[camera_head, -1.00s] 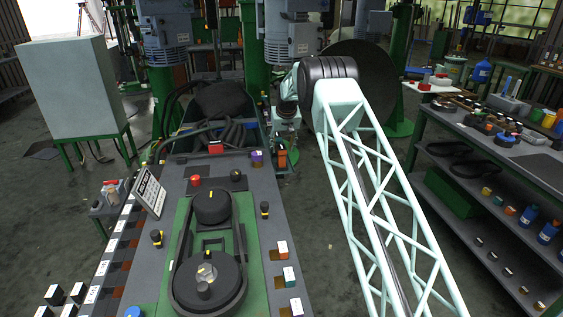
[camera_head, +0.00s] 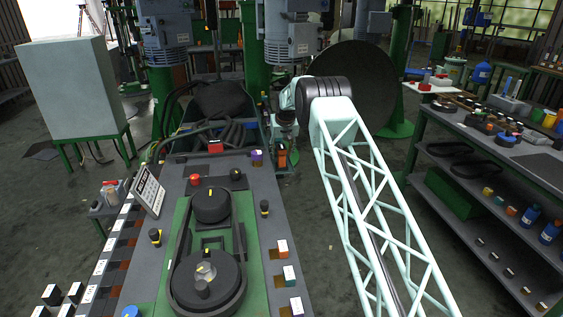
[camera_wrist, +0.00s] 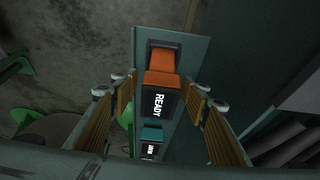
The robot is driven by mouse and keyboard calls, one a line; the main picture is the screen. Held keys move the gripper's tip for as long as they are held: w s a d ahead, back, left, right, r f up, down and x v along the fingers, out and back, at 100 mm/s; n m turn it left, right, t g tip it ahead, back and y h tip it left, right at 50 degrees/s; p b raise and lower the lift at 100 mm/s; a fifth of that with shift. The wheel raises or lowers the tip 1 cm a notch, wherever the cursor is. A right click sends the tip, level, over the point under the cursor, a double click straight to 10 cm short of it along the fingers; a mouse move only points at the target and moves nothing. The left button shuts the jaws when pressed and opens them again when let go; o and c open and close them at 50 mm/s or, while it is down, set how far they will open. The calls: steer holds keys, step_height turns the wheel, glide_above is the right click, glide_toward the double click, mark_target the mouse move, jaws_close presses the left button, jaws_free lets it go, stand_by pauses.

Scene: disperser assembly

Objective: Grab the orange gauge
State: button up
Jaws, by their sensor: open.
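The orange gauge (camera_wrist: 160,62) is in the upper middle of the wrist view, with a black and white label reading READY on its near side. It also shows at the far right corner of the bench in the head view (camera_head: 282,158). My gripper (camera_wrist: 160,87) is open, with one finger on each side of the gauge's label end. I cannot tell whether either finger touches it. In the head view my gripper is small and mostly hidden by my own wrist, close to the gauge.
A teal gauge (camera_wrist: 151,134) with a label sits just below the orange one in the wrist view. A purple block (camera_head: 257,158) stands left of the orange gauge in the head view. A dark bin of hoses (camera_head: 262,128) lies behind the bench.

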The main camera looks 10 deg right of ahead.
steer(key=shift+c, duration=0.5)
steer(key=c, duration=1.2)
steer(key=shift+r, duration=0.2)
steer(key=shift+r+p, duration=1.05)
steer(key=shift+r, duration=3.85)
